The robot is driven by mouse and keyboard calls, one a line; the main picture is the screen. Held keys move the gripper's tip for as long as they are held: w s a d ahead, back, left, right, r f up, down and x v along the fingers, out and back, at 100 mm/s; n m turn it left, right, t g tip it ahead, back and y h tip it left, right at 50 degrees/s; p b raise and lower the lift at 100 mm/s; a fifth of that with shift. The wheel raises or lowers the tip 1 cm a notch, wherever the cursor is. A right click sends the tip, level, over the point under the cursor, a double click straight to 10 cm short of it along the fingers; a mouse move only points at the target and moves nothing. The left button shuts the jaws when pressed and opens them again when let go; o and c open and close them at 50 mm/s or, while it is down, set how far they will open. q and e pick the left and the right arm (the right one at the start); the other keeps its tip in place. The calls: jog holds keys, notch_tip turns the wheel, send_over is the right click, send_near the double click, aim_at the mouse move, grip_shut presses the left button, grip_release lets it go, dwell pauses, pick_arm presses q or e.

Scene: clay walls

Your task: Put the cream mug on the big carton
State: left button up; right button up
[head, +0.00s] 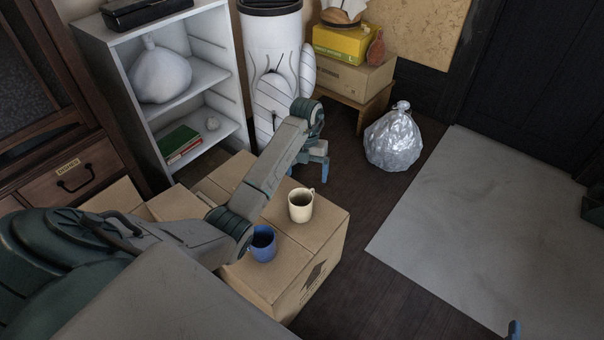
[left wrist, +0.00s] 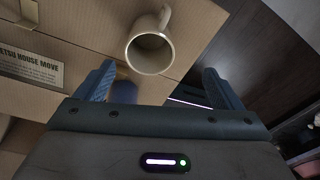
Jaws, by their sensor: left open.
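The cream mug (head: 301,205) stands upright on top of the big carton (head: 318,228), near its right part. In the left wrist view the cream mug (left wrist: 150,46) shows its open mouth and handle, just beyond the fingertips, on the carton (left wrist: 95,22). A blue mug (head: 263,244) stands on the carton, nearer to me; the left wrist view shows a bit of blue between the fingers. My left gripper (head: 312,169) is open and empty, in the air beyond the cream mug and apart from it. A blue tip, probably my right gripper (head: 514,329), shows at the bottom edge.
A white shelf (head: 178,110) holds a white bag and books. A patterned white bin (head: 272,60) stands behind my left arm. A silver bag (head: 394,138) is on the floor. A low bench (head: 362,108) bears a box and yellow books. The grey mat (head: 480,230) is clear.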

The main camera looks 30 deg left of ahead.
pick_arm(q)
jog(key=s+d+m+t+h, duration=0.2)
jog(key=d+t+h, duration=0.45)
jog(key=d, duration=1.05)
jog(key=s+d+r+n+t+h, duration=0.2)
jog(key=s+d+r+h, duration=0.1)
jog(key=r+h, duration=0.15)
jog(key=s+d+r+n+t+h, duration=0.1)
jog(key=s+d+r+t+h, duration=0.1)
jog(key=d+r+t+h, duration=0.3)
jog(key=s+a+r+n+t+y, duration=0.7)
jog(key=a+r+n+t+y, duration=0.15)
jog(key=n, duration=0.85)
jog(key=s+a+f+n+g+y, duration=0.3)
jog(key=s+n+y, duration=0.4)
jog(key=n, duration=0.7)
jog(key=shift+s+a+f+n, duration=0.25)
jog(key=shift+s+f, duration=0.35)
jog(key=shift+s, duration=0.3)
jog(key=shift+s, duration=0.1)
